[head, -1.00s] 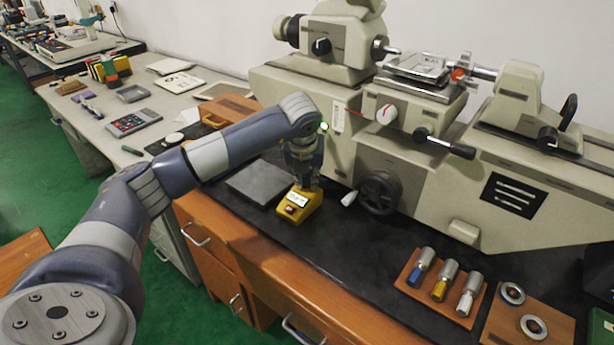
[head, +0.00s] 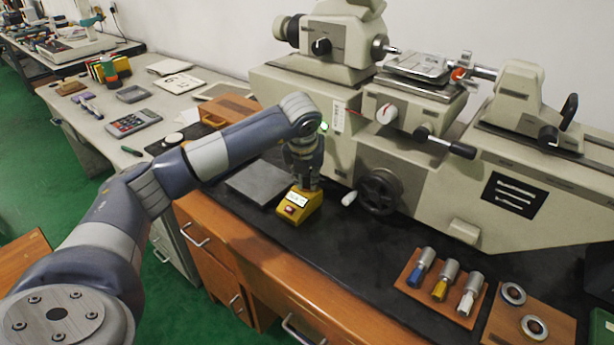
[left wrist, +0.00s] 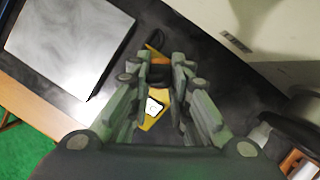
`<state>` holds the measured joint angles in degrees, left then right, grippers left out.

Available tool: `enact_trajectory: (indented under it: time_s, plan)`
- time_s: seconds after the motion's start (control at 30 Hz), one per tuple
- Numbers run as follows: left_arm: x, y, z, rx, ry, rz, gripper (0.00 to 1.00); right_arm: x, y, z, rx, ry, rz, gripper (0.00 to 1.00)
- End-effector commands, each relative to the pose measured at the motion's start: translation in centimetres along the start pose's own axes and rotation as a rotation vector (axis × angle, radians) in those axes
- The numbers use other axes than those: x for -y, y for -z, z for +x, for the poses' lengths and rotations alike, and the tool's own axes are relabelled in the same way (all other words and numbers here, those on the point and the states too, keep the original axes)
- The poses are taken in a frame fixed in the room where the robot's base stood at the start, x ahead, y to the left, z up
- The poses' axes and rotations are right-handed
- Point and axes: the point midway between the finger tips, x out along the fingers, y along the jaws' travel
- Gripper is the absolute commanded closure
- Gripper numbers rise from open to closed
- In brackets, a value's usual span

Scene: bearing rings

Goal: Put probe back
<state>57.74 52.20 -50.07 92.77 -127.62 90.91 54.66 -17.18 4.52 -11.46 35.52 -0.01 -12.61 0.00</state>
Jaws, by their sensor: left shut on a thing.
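A yellow tester box (head: 299,206) with a small white display and a red button stands on the dark bench top, in front of the big grey machine. It also shows in the left wrist view (left wrist: 152,118), partly hidden by my fingers. My left gripper (head: 307,184) points down right at the back of the box. In the left wrist view its fingers (left wrist: 160,66) are shut on a small dark and orange piece (left wrist: 160,74), which seems to be the probe. Most of the probe is hidden by the fingers, and I cannot tell whether it touches the box. My right gripper is not in view.
A flat grey plate (head: 257,182) lies left of the box. The machine's handwheel (head: 379,192) is close on the right. A wooden rack (head: 441,285) with several plugs and a board with two rings (head: 534,327) stand at the front right. The bench between is clear.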

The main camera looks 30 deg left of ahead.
Motion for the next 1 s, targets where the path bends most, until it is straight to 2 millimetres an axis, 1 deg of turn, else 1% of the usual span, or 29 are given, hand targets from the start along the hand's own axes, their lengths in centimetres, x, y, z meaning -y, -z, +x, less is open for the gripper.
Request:
enact_trajectory:
  time_s: [0.47,0.5,0.6,1.0]
  plan:
    - [-0.01,0.2,0.51,0.0,0.0,0.0,1.0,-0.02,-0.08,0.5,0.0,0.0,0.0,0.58]
    - [-0.01,0.2,0.5,0.0,0.0,0.0,0.8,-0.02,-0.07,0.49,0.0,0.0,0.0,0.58]
    - [0.0,0.19,0.47,0.0,0.0,0.0,0.59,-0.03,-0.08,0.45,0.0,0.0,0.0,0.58]
    - [0.0,0.21,0.47,-0.001,0.0,0.0,0.59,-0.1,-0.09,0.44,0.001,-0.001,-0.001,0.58]
